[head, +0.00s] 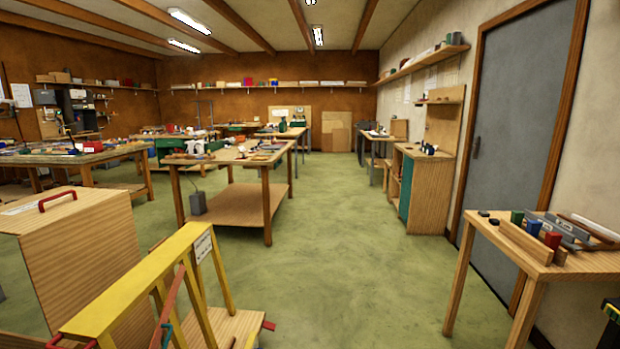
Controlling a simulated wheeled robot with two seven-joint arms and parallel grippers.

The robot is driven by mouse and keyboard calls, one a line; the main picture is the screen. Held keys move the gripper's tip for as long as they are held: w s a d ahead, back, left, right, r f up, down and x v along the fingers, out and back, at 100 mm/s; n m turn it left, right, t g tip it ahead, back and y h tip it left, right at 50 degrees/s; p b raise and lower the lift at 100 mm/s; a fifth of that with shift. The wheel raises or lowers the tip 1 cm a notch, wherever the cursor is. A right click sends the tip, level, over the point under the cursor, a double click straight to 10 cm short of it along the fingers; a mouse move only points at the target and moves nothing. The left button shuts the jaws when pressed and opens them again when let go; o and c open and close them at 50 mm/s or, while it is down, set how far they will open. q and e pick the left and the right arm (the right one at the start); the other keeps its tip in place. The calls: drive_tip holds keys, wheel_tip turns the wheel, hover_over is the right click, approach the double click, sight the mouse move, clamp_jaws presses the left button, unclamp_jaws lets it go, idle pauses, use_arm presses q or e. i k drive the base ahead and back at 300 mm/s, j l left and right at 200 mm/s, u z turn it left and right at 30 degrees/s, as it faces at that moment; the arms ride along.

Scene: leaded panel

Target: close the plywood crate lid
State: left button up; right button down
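A plywood crate (85,262) stands on the floor at the left, cut off by the left picture edge. Its top panel (85,203) has a red handle (57,199) and a white label. The top looks roughly level over the box, but I cannot tell whether this panel is the lid or whether it is fully shut. Neither of my grippers shows in the head view.
A yellow slatted rack (135,283) stands close in front of the crate, at the lower left. A wooden table (552,268) with small blocks stands at the right. A workbench (240,157) stands beyond. Green floor (350,240) in the middle is clear.

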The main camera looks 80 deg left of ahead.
sight(75, 243)
drive_tip(key=u, duration=4.05)
drive_tip(key=i+j+z, duration=0.15)
drive_tip(key=i+j, duration=0.7)
